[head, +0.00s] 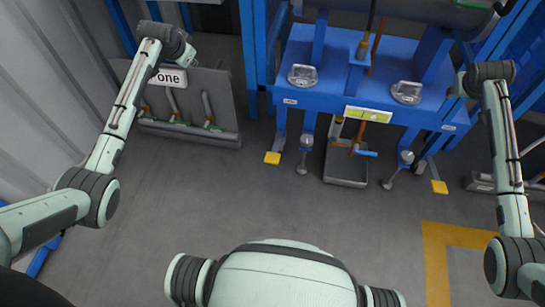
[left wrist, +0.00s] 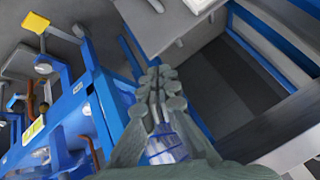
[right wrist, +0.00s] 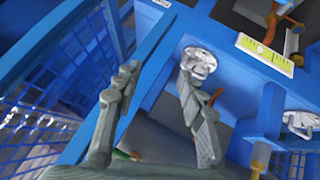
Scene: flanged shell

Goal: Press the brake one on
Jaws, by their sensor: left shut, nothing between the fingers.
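A white sign (head: 168,78), with "one" readable and its left part hidden by my arm, is on a grey panel (head: 222,100). My left gripper (head: 190,57) is shut and empty above that panel; its closed fingers show in the left wrist view (left wrist: 160,85). Two yellow pedals, a left one (head: 272,158) and a right one (head: 440,187), stick out low from the blue frame (head: 330,95). I cannot tell which part is the brake. My right gripper (right wrist: 160,75) is open and empty, with a clear round fitting (right wrist: 197,62) beyond its right fingertip.
The blue frame carries another clear fitting (head: 302,75) and a yellow-green label (head: 368,114). A grey tray-like part (head: 346,168) stands below its middle. Blue mesh (right wrist: 50,85) is beside my right gripper. The grey floor (head: 230,205) is open in front, with yellow marking (head: 437,260) at right.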

